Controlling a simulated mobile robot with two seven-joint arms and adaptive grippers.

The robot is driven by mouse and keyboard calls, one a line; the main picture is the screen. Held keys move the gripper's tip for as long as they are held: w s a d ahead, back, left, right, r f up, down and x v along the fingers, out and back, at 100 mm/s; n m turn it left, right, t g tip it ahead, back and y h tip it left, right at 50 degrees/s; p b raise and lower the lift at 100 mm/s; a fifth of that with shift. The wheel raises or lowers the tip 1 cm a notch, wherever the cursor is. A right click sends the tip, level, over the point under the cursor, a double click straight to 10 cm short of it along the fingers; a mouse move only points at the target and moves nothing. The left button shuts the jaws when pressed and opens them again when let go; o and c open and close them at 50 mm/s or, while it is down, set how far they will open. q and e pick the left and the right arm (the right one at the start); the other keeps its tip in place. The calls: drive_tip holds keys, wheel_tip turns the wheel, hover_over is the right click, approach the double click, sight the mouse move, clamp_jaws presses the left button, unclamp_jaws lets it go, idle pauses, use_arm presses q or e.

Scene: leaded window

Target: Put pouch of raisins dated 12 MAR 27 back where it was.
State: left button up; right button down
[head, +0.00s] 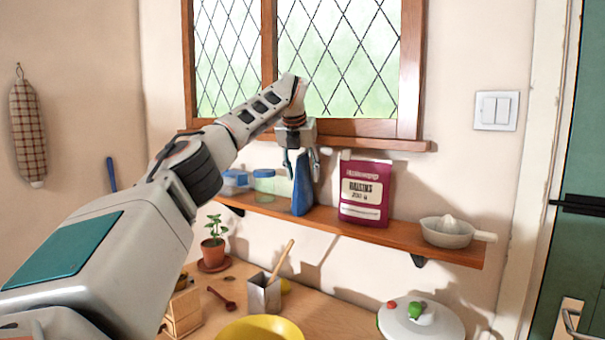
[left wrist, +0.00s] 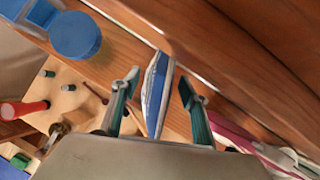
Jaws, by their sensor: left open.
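A maroon pouch labelled "RAISINS" (head: 365,192) stands upright on the wooden shelf (head: 420,243). No date can be read on it. A blue pouch (head: 302,188) stands to its left on the shelf, seen nearly edge-on. My left gripper (head: 301,164) is open around the top of the blue pouch, one finger on each side. In the left wrist view the blue pouch (left wrist: 156,88) lies between the open fingers (left wrist: 159,84), with gaps visible at both sides. The maroon pouch (left wrist: 235,132) shows there at the right. My right gripper is not in view.
Jars (head: 264,181) stand left of the blue pouch, and a pale juicer (head: 447,232) stands near the shelf's right end. The window ledge (head: 375,143) runs above. Below, the counter holds a plant (head: 214,245), a utensil pot (head: 264,294) and a yellow bowl (head: 258,329).

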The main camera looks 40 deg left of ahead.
use_arm(q)
drive_tip(key=v, duration=1.2)
idle(0.3)
